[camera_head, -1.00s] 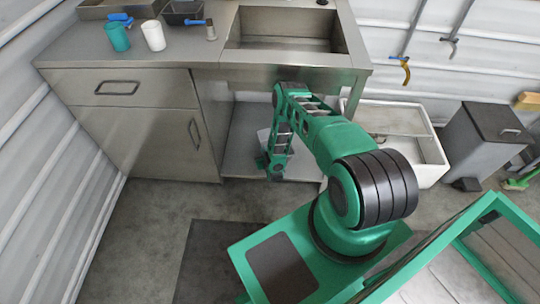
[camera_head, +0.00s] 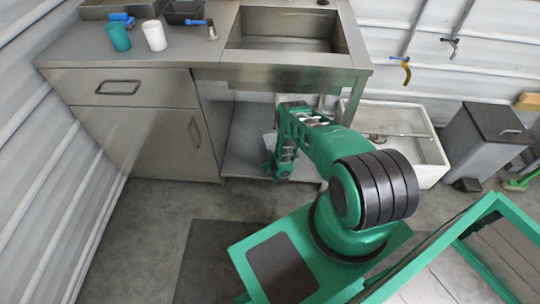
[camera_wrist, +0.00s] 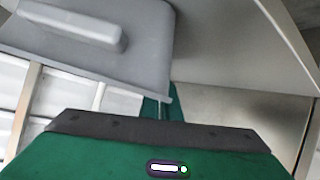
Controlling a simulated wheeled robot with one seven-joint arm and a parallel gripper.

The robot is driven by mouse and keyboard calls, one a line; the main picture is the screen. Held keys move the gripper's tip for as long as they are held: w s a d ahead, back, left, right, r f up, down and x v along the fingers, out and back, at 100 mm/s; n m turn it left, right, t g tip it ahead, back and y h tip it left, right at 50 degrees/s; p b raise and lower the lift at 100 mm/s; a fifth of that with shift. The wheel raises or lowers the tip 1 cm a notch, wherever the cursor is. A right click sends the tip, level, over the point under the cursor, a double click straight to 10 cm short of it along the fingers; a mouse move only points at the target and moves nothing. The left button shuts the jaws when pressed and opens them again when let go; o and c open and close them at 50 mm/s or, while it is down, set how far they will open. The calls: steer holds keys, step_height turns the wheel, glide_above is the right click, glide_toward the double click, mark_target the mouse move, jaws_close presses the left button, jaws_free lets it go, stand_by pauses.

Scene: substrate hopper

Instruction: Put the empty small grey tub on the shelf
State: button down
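The small grey tub (camera_wrist: 145,48) fills the upper left of the wrist view, close in front of my gripper (camera_wrist: 160,106). A raised bar stands out on its grey face. One green finger shows at the tub's lower edge; the rest of the grip is hidden. In the head view a pale grey piece of the tub (camera_head: 269,143) shows just left of my gripper (camera_head: 275,172), under the sink counter. My gripper appears shut on the tub. The lower shelf (camera_head: 240,160) spreads under the sink, behind my arm. Contact between tub and shelf cannot be told.
A steel cabinet (camera_head: 150,140) closes off the left side of the shelf bay. A white basin (camera_head: 430,160) and a grey bin (camera_head: 485,145) stand to the right. The counter above holds a green cup (camera_head: 118,36) and a white cup (camera_head: 154,35).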

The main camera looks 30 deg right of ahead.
steer(key=c, duration=2)
jaws_free()
steer(key=v, duration=1.2)
